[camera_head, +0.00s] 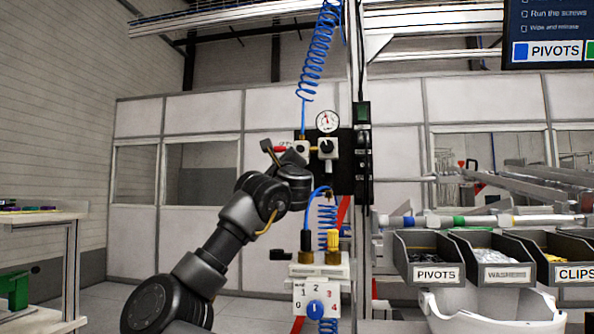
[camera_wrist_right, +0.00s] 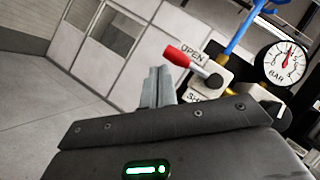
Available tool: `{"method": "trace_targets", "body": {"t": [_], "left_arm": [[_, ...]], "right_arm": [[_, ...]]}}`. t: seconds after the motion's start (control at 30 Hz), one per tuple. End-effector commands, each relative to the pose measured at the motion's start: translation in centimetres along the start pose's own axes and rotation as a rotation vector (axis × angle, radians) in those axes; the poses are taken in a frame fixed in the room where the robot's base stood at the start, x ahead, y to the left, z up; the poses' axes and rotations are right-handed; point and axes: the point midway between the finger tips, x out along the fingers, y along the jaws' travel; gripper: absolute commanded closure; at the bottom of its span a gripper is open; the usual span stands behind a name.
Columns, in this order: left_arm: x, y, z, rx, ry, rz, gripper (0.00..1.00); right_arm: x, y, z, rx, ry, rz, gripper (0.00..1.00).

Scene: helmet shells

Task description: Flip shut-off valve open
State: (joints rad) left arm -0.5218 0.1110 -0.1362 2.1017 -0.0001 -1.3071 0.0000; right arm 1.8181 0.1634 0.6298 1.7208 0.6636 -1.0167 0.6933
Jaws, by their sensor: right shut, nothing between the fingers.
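The shut-off valve's red-tipped lever (camera_head: 280,149) sticks out to the left of the valve body (camera_head: 301,148) on the black air panel. In the right wrist view the red lever grip (camera_wrist_right: 177,55) lies beside the OPEN label (camera_wrist_right: 193,50), and a second label below is partly covered by my gripper. My right gripper (camera_wrist_right: 157,73) is shut and empty, its grey fingers just left of and below the red grip. Whether they touch it I cannot tell. In the head view my right arm rises to just below the valve. My left gripper is out of view.
A pressure gauge (camera_head: 327,121) and a black knob (camera_head: 326,146) sit right of the valve. A blue coiled hose (camera_head: 318,55) hangs above. Below is a numbered selector with a blue knob (camera_head: 315,309). Bins of parts (camera_head: 436,273) stand at right.

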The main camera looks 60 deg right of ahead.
Motion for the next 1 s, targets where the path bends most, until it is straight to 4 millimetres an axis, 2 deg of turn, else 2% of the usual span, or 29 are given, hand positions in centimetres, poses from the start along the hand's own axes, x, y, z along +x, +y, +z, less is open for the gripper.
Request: {"method": "trace_targets", "body": {"t": [0.2,0.4,0.6,1.0], "left_arm": [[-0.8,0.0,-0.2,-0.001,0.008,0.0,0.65],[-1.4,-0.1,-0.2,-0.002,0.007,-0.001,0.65],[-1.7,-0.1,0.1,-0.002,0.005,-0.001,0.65],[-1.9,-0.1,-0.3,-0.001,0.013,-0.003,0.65]], "right_arm": [[-3.4,0.0,0.0,0.001,0.0,-0.004,1.0],[-5.4,-0.1,-0.1,0.002,0.001,-0.003,1.0],[-6.2,0.0,0.0,0.002,0.0,-0.002,1.0],[-6.3,0.0,0.0,0.001,-0.001,-0.001,1.0]]}}
